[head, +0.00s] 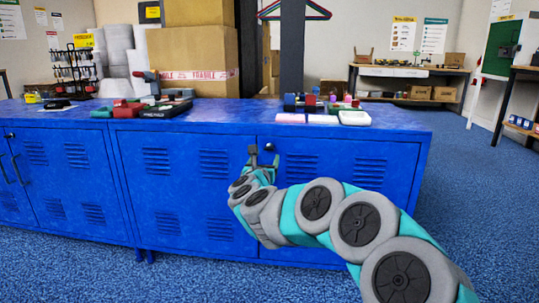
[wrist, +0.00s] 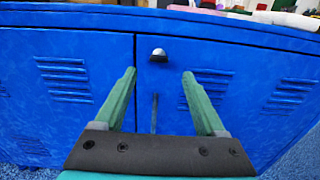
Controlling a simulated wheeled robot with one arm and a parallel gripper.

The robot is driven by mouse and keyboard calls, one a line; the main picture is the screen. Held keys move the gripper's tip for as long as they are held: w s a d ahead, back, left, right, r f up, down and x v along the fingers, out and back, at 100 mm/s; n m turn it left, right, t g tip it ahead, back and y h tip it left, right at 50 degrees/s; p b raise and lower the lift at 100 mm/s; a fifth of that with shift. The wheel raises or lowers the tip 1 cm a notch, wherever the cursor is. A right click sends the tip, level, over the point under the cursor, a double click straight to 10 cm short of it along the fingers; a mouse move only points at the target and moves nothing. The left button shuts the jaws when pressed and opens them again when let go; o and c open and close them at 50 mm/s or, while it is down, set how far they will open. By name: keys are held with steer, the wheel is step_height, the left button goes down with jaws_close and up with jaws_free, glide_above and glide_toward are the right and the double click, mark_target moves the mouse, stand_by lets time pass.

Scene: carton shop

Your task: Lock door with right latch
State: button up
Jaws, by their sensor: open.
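The blue metal cabinet's right door (head: 335,160) looks shut, flush with the left door (head: 180,185); the seam between them also shows in the wrist view. A dark round latch knob (head: 270,147) sits high on the right door near the seam. In the wrist view this latch (wrist: 158,55) has a pale, shiny top and stands just beyond the fingertips, between them in the picture. A thin dark vertical handle (wrist: 155,113) is below it. My gripper (head: 263,157), with green fingers in the wrist view (wrist: 159,73), is open and empty before the door. Contact with the latch is not visible.
The blue cabinet top (head: 240,113) overhangs above the doors and carries several small items, including a white pad (head: 354,118). Another blue cabinet section (head: 65,185) with dark handles adjoins at left. Blue carpet (head: 475,190) is clear at right.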

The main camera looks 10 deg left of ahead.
mark_target(269, 149)
steer(key=w, duration=0.6)
steer(key=shift+d, duration=0.15)
steer(key=shift+w, duration=0.55)
jaws_close()
